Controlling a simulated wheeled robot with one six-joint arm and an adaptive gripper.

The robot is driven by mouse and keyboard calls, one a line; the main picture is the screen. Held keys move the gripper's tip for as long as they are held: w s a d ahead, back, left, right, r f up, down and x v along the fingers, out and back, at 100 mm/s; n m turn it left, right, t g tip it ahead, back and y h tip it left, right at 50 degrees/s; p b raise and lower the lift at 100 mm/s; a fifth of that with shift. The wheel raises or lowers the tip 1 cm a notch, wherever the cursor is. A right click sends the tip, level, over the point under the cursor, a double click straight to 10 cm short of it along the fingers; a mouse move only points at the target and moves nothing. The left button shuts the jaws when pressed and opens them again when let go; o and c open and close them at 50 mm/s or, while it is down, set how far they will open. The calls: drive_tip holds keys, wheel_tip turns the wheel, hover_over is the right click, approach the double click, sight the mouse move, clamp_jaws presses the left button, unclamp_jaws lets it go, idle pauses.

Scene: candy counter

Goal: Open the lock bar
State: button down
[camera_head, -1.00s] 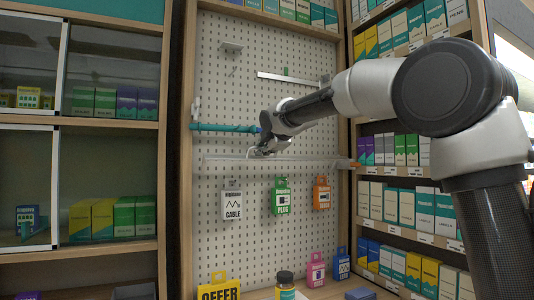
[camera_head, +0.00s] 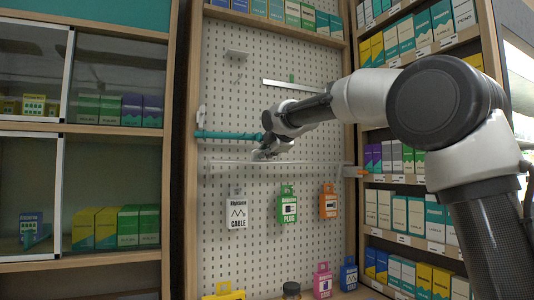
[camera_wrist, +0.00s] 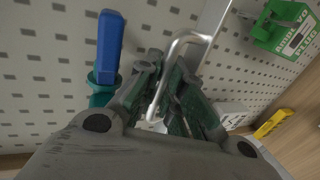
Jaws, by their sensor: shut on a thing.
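A long, clear, pale bar (camera_head: 222,163) runs level across the pegboard, above the hanging packets. I take it as the lock bar. In the wrist view, a bent metal handle (camera_wrist: 181,39) runs down between the fingers of my gripper (camera_wrist: 168,98). My gripper is shut on this handle; the fingers hide part of it. In the head view, my gripper (camera_head: 265,152) is at the middle of the clear bar, and the grip itself is too small to make out. A teal rod (camera_head: 228,135) with a blue tip (camera_wrist: 110,45) lies beside my gripper, on its left.
White, green and orange packets (camera_head: 289,207) hang below the bar. A grey rail (camera_head: 292,85) is above my arm. Shelves of boxes (camera_head: 408,155) stand on the right, glass-fronted cabinets (camera_head: 32,190) on the left.

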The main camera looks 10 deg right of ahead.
drive_tip(key=c, duration=1.8)
unclamp_jaws()
drive_tip(key=shift+o, duration=0.2)
drive_tip(key=v, duration=1.2)
